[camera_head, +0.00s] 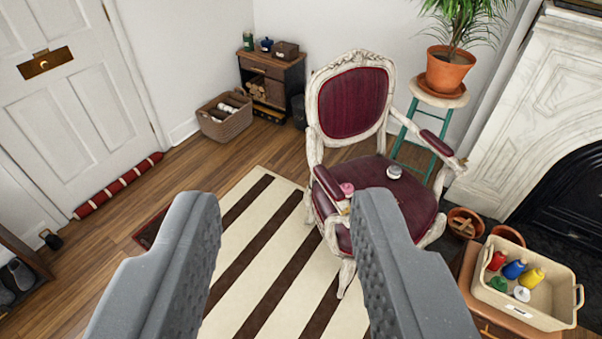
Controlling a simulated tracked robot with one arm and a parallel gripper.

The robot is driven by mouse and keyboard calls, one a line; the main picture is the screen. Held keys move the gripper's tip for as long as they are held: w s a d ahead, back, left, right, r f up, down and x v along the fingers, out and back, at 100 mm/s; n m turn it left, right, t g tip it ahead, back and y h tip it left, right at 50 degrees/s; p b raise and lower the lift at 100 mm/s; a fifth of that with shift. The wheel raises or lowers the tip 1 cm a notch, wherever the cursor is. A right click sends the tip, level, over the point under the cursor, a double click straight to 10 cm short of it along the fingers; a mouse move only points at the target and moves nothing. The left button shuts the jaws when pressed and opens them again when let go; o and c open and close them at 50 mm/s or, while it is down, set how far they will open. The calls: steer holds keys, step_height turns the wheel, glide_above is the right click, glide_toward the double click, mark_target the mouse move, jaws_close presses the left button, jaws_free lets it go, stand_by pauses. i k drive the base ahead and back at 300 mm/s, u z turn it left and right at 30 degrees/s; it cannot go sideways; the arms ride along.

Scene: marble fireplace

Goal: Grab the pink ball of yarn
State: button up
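A small pink thing (347,188), seemingly the ball of yarn, is at the front left of the dark red armchair seat (412,205), close to the chair's left armrest. It is too small to make out its strands. A small grey-white thing (394,172) lies farther back on the seat. My gripper (290,212) is open and empty, its two grey fingers wide apart in the foreground. The pink thing shows just above and left of the right fingertip, well beyond it. The right finger hides part of the chair's front.
A beige basket (558,315) with several coloured spools stands at the right on a wooden surface. A potted plant (450,68) on a green-legged stool is behind the chair, beside the marble fireplace (518,110). A striped rug (235,240) and bare floor lie left of the chair.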

mark_target(348, 188)
steer(key=u, duration=0.1)
steer(key=i, duration=1.5)
steer(key=z, duration=0.75)
steer(key=i, duration=0.6)
steer(key=z, duration=0.35)
steer(key=k, duration=0.9)
steer(key=z, duration=0.15)
steer(key=i, duration=0.85)
steer(key=u, duration=0.05)
